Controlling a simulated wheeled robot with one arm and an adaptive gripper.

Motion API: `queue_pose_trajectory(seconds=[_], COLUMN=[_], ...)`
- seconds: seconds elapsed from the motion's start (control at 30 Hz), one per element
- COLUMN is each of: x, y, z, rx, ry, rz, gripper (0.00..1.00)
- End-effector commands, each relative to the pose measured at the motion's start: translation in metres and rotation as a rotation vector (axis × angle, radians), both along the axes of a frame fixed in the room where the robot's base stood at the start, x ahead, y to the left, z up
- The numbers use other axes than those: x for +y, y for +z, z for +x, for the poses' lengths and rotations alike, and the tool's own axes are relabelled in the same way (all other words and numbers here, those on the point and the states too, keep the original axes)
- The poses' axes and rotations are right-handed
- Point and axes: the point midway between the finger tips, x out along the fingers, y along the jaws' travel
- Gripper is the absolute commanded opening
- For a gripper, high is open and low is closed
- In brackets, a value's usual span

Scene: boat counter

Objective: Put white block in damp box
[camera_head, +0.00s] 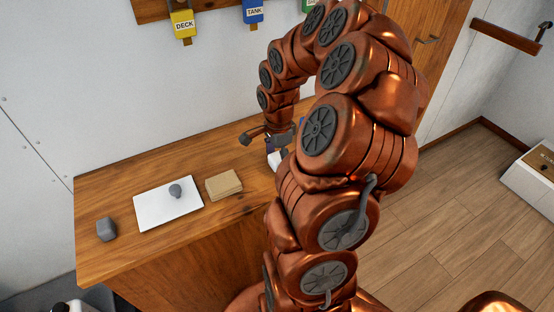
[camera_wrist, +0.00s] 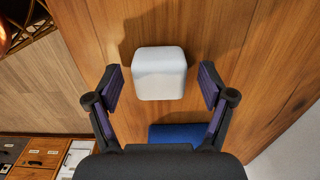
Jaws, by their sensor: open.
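The white block (camera_wrist: 158,73) is a rounded cube on the wooden counter, between the spread fingers of my gripper (camera_wrist: 161,92) and slightly beyond their tips in the wrist view. A gap shows on both sides, so neither finger touches it. In the head view, my gripper (camera_head: 267,148) is low over the counter's far right part, with the white block (camera_head: 275,159) partly hidden below it. My gripper is open and empty. I cannot identify a damp box in either view.
A blue object (camera_wrist: 175,133) lies close to the block, near my gripper's palm. On the counter (camera_head: 130,255) are a tan stack (camera_head: 223,185), a white board (camera_head: 155,211) with a grey knob (camera_head: 176,190), and a grey lump (camera_head: 107,229). DECK (camera_head: 184,24) and TANK (camera_head: 253,12) tags hang on the wall.

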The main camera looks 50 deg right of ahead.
Motion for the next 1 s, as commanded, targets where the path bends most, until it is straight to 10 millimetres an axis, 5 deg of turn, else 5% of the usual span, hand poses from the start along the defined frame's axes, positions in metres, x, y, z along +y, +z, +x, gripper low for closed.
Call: queue_pose_trajectory(seconds=[0.2,0.9,1.0], x=[-0.0002,-0.0001,-0.0001], y=[-0.0003,0.0001,0.0001], z=[0.0002,0.0002,0.0002], rx=[-0.001,-0.001,-0.001], ry=[0.000,0.001,0.001], rz=[-0.001,-0.001,-0.001], gripper=[0.80,0.07,0.07])
